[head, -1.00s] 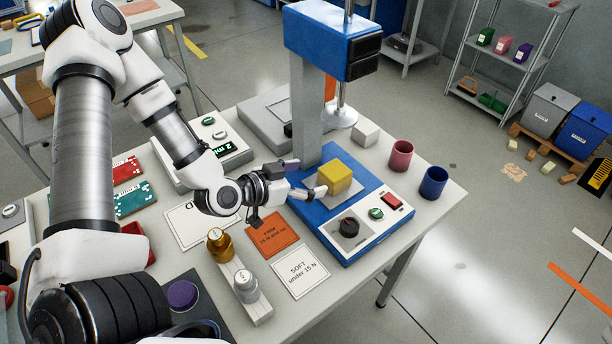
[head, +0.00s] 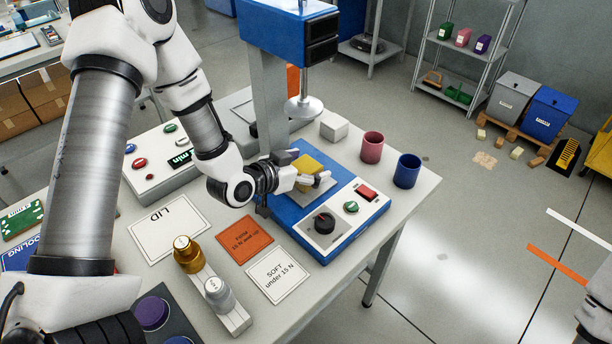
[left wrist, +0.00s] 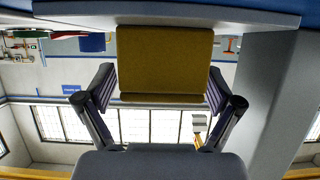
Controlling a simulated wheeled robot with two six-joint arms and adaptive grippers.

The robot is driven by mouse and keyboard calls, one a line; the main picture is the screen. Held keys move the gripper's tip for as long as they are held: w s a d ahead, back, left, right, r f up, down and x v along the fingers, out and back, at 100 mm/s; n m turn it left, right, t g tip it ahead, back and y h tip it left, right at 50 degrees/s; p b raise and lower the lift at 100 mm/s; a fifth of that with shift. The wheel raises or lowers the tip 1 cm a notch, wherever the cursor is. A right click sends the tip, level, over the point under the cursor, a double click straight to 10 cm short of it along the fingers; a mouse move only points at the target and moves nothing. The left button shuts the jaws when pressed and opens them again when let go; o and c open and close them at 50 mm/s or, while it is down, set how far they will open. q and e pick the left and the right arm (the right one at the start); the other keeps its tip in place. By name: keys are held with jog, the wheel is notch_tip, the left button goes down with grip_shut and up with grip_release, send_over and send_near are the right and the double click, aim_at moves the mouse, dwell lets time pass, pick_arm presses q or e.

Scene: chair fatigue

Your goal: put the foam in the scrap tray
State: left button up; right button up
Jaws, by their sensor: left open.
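The yellow foam block (head: 309,160) sits on the small plate of the blue test machine (head: 338,205), below its round press disc. My left gripper (head: 306,173) is level with the foam, its near finger reaching across the front of it. In the left wrist view the foam (left wrist: 165,62) lies between the two spread fingers (left wrist: 160,92), with gaps on both sides. The gripper is open. Part of the foam is hidden by the near finger in the head view. I cannot make out which thing is the scrap tray. My right gripper is out of view.
The machine's post (head: 268,100) and press disc (head: 304,108) stand close behind the gripper. A pink cup (head: 371,148), a blue cup (head: 406,171) and a pale block (head: 334,127) are to the right. Cards and brass and steel weights (head: 188,253) lie in front.

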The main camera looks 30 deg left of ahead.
pick_arm(q)
jog(key=shift+s+a, duration=0.1)
jog(key=shift+c, duration=0.4)
jog(key=c, duration=1.2)
